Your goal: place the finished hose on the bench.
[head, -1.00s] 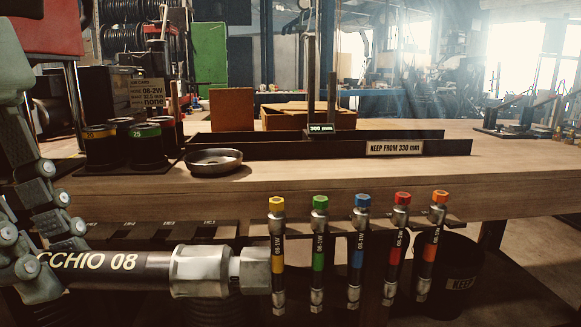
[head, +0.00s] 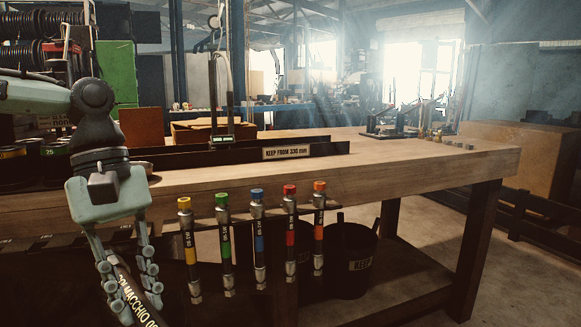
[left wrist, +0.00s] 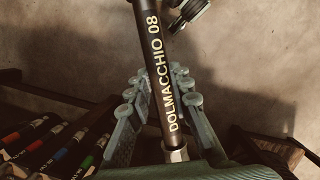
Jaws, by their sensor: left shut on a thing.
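My left gripper (head: 128,285) is shut on a black hose (head: 136,301) lettered DOLMACCHIO 08, at the lower left of the head view, in front of the bench and below its top. In the left wrist view the hose (left wrist: 157,75) runs between the finger pads (left wrist: 155,95), with a metal fitting at the lower end and part of another metal fitting near the top edge. My right gripper is not in view.
Several hoses with coloured caps (head: 258,240) hang along the bench front. A black channel signed KEEP FROM 330 mm (head: 287,153) lies on the bench. A dark KEEP bin (head: 350,265) stands below. Small metal parts (head: 440,138) sit at the far right.

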